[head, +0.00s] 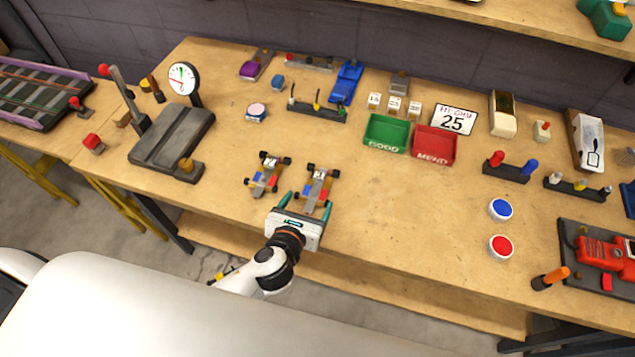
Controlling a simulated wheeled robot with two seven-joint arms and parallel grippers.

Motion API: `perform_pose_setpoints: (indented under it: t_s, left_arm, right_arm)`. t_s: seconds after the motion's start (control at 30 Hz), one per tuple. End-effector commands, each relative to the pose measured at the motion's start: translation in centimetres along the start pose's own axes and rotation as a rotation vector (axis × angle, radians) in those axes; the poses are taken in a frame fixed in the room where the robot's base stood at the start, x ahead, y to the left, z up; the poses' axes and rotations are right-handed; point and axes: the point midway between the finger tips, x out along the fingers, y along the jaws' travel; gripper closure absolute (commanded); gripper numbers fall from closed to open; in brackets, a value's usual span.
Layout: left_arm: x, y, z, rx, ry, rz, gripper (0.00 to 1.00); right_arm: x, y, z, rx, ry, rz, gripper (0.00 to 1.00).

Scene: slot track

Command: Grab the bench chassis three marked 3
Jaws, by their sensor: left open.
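Two small bench chassis with dark wheels sit side by side near the front edge of the workbench. The left chassis (266,175) and the right chassis (318,186) each have grey, blue and red parts. Any number on them is too small to read, so I cannot tell which is marked 3. My left gripper (306,203) is open, with its green fingertips at the near end of the right chassis. One finger lies to each side of that end; contact cannot be told. My right gripper is not in view.
A green bin (387,133) marked GOOD and a red bin (434,146) marked MEND stand behind to the right. A dial gauge stand (172,140) is at left. Blue (501,209) and red (501,247) buttons are at right. Bench between chassis and buttons is clear.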

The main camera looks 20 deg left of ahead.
Motion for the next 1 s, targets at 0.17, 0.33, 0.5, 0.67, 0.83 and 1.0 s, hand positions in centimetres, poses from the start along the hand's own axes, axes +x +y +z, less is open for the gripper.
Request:
perform_pose_setpoints:
  t_s: [0.17,0.33,0.5,0.67,0.83,1.0]
  left_arm:
    - [2.1,0.0,-0.1,-0.002,0.0,-0.002,0.21]
    - [4.8,0.0,0.0,-0.002,0.0,-0.002,0.21]
    - [6.0,0.0,0.0,-0.002,-0.001,-0.001,0.21]
    - [6.1,0.0,0.0,-0.002,-0.002,0.0,0.21]
    - [6.1,0.0,0.0,-0.003,-0.002,0.0,0.41]
    - [6.0,0.0,0.0,-0.003,-0.001,0.0,0.48]
  right_arm:
    - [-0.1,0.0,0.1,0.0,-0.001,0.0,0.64]
    - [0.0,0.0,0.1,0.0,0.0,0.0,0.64]
    - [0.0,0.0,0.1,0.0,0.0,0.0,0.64]
    - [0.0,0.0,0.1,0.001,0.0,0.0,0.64]
    - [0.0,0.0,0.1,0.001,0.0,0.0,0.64]
    - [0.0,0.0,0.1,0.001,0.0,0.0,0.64]
